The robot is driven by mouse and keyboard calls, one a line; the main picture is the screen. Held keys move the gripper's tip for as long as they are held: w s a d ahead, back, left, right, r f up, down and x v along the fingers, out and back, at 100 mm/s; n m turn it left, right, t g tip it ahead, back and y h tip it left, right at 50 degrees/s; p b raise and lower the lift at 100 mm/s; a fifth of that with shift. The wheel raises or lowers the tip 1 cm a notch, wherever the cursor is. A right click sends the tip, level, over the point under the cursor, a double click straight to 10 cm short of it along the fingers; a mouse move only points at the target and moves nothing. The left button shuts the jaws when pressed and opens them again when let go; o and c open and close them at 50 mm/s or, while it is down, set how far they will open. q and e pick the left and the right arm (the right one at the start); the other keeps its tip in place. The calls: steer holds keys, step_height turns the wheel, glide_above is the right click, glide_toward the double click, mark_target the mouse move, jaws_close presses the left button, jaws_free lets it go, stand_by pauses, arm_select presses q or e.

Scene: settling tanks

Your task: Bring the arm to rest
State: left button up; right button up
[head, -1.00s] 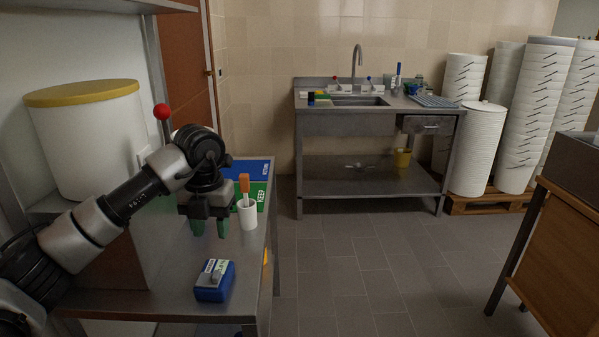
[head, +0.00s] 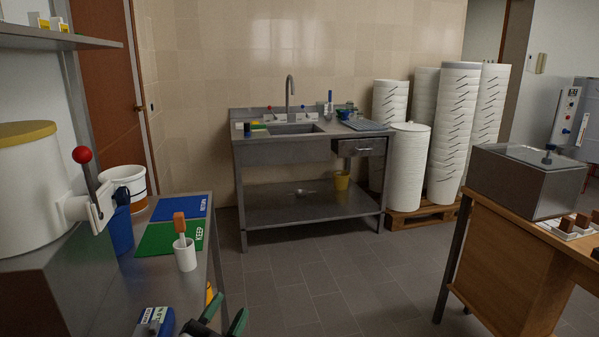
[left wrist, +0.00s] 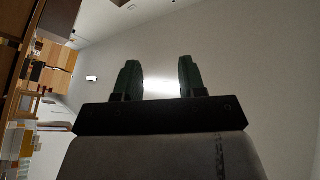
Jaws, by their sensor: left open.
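My left gripper (head: 222,322) shows at the bottom edge of the head view, with green fingertips and most of the arm out of frame. It is beside the blue box (head: 154,322) on the steel bench, to its right. In the left wrist view the two green fingers (left wrist: 155,80) stand apart with nothing between them, in front of a pale wall or ceiling. My right gripper is not in view.
The steel bench (head: 152,278) holds a white cup (head: 185,256) with an orange-handled tool, a green KEEP mat (head: 155,240) and a blue mat (head: 172,208). A sink table (head: 275,148) stands behind. A wooden table (head: 500,250) is at right. Floor between is clear.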

arm_select(q)
steer(key=s+a+f+n+g+y, duration=0.4)
steer(key=f, duration=0.3)
steer(key=s+a+f+n+g+y, duration=0.3)
steer(key=s+f+n+y, duration=0.1)
steer(key=f, duration=0.3)
steer(key=s+a+f+n+g, duration=0.1)
steer(key=s+f+g, duration=0.35)
steer(key=s, duration=0.35)
steer(key=s+a+f+n+g, duration=0.1)
steer(key=s+f+g, duration=0.35)
steer(key=s, duration=0.45)
step_height(320, 180, down, 25)
steer(key=s+g+p, duration=0.1)
steer(key=g+p, duration=0.1)
steer(key=p, duration=0.1)
steer(key=s+a+f+g+p, duration=0.1)
steer(key=s+a+f, duration=0.1)
steer(key=s+f, duration=1)
steer(key=s, duration=0.4)
steer(key=shift+a+f+m+h+p, duration=0.2)
steer(key=shift+m+h+p, duration=0.1)
steer(key=shift+m+p, duration=0.1)
